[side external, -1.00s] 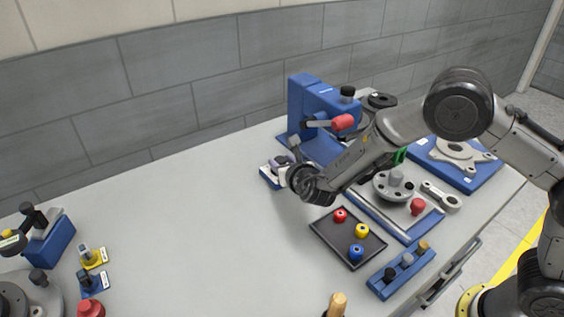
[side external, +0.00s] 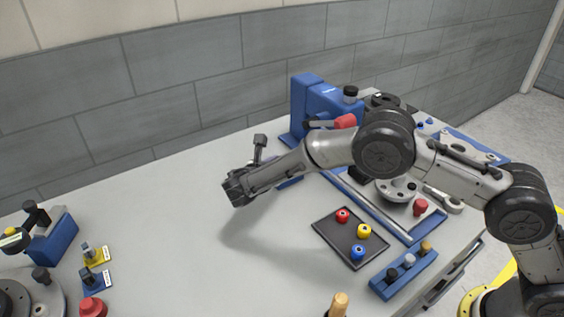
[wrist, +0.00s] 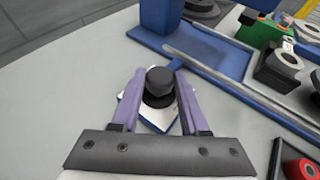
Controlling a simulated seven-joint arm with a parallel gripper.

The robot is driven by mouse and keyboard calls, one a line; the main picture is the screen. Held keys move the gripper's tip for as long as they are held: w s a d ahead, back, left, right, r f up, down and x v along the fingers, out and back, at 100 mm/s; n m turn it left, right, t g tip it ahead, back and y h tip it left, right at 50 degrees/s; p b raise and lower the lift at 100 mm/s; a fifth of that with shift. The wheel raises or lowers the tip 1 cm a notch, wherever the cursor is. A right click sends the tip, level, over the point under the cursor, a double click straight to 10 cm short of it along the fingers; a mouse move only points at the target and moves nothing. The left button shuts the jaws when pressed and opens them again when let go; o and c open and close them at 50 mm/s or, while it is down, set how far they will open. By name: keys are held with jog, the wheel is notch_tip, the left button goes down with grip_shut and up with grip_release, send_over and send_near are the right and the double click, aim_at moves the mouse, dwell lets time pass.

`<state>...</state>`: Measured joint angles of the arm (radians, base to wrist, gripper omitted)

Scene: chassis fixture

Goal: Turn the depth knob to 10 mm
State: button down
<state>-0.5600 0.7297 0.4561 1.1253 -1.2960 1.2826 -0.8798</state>
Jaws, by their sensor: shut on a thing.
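The depth knob (wrist: 160,82) is a black round knob on a small white-faced blue plate (wrist: 157,118), seen in the wrist view. My gripper (wrist: 159,74) has its two purple fingers on either side of the knob and is shut on it. The scale marks and the pointer cannot be read, so the setting cannot be told. In the side external view, a blue edge of the plate (side external: 291,183) shows behind my arm. The knob and fingers are hidden there.
The blue machine (side external: 306,104) with a red-ended lever stands just behind. A black tray (side external: 334,240) with red, yellow and blue pieces lies in front, near a blue peg block (side external: 404,272). The table's left middle is clear.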

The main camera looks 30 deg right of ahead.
jog(key=m+g, duration=0.1)
jog(key=m+g+h, duration=0.1)
jog(key=g, duration=0.1)
jog(key=m+g, duration=0.1)
jog(key=m, duration=0.1)
jog(key=shift+w+a+h, duration=0.1)
jog(key=shift+w+h, duration=0.2)
jog(key=shift+h, duration=0.1)
jog(key=shift+m+g, duration=0.4)
jog(key=shift+g, duration=0.1)
jog(key=shift+r+m+g, duration=0.1)
jog(key=shift+m+g, duration=0.2)
jog(key=shift+g, duration=0.1)
jog(key=shift+c, duration=2.1)
grip_release()
jog(key=v, duration=0.3)
jog(key=shift+r, duration=0.45)
notch_tip(320, 180, up, 6)
